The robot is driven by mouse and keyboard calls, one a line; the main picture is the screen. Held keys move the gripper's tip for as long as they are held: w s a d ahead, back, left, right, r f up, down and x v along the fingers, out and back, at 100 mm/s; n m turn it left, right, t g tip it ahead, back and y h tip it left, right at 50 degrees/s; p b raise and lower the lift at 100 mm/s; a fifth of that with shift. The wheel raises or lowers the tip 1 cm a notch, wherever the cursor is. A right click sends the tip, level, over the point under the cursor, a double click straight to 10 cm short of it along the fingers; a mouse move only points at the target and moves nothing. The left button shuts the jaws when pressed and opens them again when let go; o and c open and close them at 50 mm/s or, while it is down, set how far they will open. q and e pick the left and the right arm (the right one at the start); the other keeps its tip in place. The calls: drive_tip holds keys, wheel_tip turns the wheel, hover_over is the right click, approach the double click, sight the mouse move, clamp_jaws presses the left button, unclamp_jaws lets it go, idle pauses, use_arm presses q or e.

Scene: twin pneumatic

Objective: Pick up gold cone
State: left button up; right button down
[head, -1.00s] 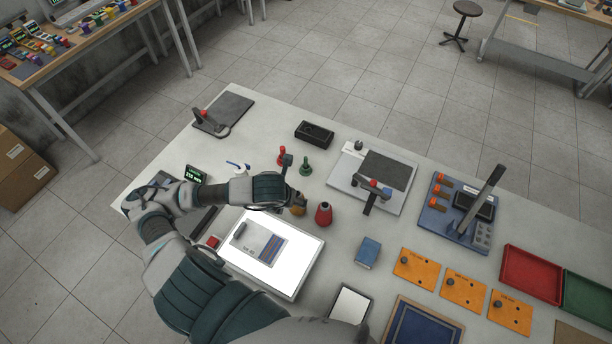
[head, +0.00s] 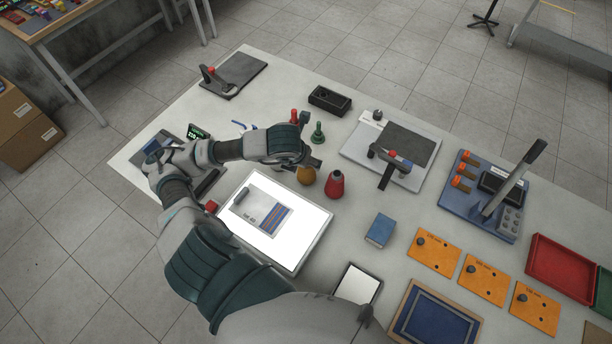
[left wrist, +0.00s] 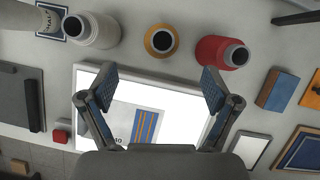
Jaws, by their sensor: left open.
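The gold cone (head: 306,176) stands upright on the light table, just left of a red cone (head: 335,185). My left gripper (head: 312,163) is close to its far side in the head view and partly overlaps it. In the left wrist view the gold cone (left wrist: 161,40) shows a dark round top, beyond the fingertips and between their lines. The left gripper (left wrist: 145,76) is open with nothing between its fingers. The red cone (left wrist: 220,52) is close to the right finger. My right gripper is in neither view.
A white lit panel (head: 312,232) lies in front of the cones. A green cone (head: 318,132) and a black box (head: 329,100) stand behind. A blue box (head: 380,230) and a grey-plated fixture (head: 408,142) are to the right. A pale bottle-like piece (left wrist: 97,30) is left of the gold cone.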

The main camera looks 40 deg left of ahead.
sight(307, 170)
use_arm(q)
drive_tip(key=x, duration=0.4)
drive_tip(key=shift+w+d+f, duration=0.1)
drive_tip(key=shift+w+d, duration=0.05)
drive_tip(key=shift+d, duration=0.05)
drive_tip(key=shift+w+f+p, duration=0.15)
drive_tip(key=shift+f+p, duration=0.15)
drive_tip(key=shift+f, duration=0.2)
drive_tip(key=x, duration=0.3)
drive_tip(key=p+x, duration=0.1)
drive_tip(key=x, duration=0.1)
drive_tip(key=shift+a+f, duration=0.15)
drive_tip(key=shift+a, duration=0.1)
drive_tip(key=shift+s+d, duration=0.1)
drive_tip(key=shift+s, duration=0.1)
drive_tip(key=c, duration=1.3)
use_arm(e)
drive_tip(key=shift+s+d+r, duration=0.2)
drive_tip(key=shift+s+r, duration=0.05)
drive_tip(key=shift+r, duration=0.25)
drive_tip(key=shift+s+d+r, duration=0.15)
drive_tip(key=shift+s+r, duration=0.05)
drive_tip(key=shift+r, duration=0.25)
